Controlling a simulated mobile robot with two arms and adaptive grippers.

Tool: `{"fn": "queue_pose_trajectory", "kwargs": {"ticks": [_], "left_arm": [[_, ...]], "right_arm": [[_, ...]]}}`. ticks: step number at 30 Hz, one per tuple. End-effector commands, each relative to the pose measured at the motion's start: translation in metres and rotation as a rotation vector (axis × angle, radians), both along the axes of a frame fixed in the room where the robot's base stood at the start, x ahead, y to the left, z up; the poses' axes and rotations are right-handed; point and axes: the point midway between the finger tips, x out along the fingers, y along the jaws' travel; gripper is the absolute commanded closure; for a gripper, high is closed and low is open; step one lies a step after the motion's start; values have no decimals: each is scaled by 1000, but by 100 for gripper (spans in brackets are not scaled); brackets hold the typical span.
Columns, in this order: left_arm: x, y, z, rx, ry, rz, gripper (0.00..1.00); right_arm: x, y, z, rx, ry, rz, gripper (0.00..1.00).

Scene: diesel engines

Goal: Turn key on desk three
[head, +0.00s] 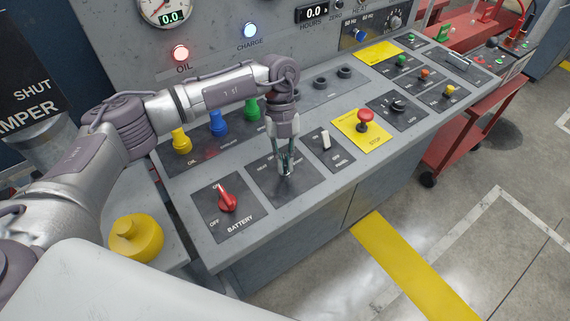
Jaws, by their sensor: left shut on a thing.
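A grey control desk (320,192) slopes across the middle of the head view. My left gripper (285,168) points down at a dark square plate (262,190) on the desk, between the red battery switch (227,199) and a white toggle switch (325,140). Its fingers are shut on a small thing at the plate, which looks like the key. The fingers hide most of it, so its turn angle cannot be told. No number marking this as desk three is legible. My right gripper is out of view.
A red emergency stop button (366,117) on a yellow plate stands to the right of the gripper. Yellow, blue and green knobs (218,124) stand behind it. A lit red oil lamp (181,53) is on the upright panel. A red cart (468,125) stands at the right.

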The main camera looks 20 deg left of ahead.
Motion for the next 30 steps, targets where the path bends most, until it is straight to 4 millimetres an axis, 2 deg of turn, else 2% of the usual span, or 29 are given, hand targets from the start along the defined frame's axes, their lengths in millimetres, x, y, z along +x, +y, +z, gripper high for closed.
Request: {"fn": "queue_pose_trajectory", "kwargs": {"ticks": [3, 12, 29, 30], "left_arm": [[1, 0, -2, -1, -3, -80, 100], [0, 1, 0, 0, -1, -216, 100], [0, 1, 1, -1, -3, -253, 100], [0, 1, 1, -1, -3, -253, 88]], "right_arm": [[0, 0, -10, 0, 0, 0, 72], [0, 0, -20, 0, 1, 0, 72], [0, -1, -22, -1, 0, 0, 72], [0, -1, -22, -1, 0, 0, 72]]}}
